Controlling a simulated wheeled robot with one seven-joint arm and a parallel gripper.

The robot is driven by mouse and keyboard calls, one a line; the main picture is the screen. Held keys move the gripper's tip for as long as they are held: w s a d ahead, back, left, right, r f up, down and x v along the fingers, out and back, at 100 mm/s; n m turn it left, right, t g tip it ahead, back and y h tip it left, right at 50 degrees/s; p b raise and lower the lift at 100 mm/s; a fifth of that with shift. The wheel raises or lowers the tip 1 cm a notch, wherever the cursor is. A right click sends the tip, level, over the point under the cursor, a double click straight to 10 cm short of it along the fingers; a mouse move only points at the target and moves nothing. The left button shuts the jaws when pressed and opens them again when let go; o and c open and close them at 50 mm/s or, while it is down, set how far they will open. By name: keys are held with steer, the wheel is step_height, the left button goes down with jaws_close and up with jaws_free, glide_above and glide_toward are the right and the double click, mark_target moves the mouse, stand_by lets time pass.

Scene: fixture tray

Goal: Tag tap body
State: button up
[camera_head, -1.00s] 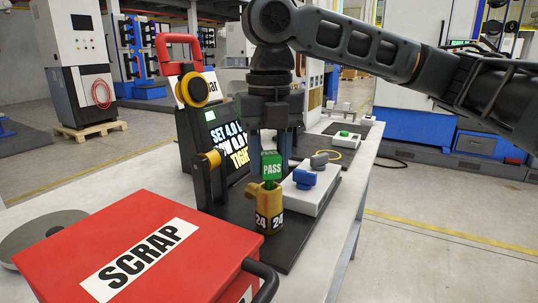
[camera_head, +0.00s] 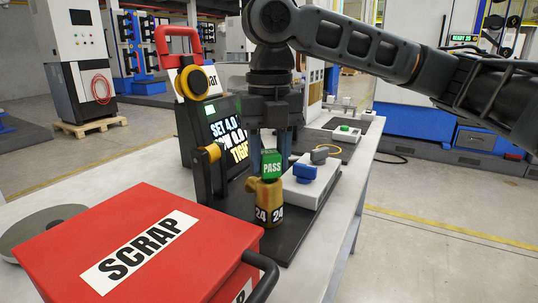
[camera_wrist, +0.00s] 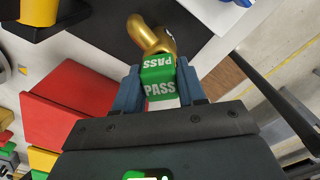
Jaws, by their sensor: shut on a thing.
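The brass tap body (camera_head: 268,193), marked 24 on its sides, stands upright on the black base plate in the head view. My gripper (camera_head: 270,150) points down above it and is shut on a green tag (camera_head: 271,164) marked PASS. The tag is at the top of the tap body; whether it touches or is fixed there I cannot tell. In the wrist view the tag (camera_wrist: 158,80) sits between my blue fingertips, and the curved brass body (camera_wrist: 151,36) shows just beyond it.
A red SCRAP box (camera_head: 137,255) with a dark handle stands in front at left. A black clamp with a red handle (camera_head: 178,45) and a lit display (camera_head: 229,140) stand left of my gripper. A white box with a blue knob (camera_head: 306,173) is close at right.

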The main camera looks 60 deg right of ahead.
steer(key=shift+f, duration=0.45)
steer(key=o, duration=1.7)
steer(key=shift+r+p, duration=3.35)
steer(key=shift+r, duration=0.2)
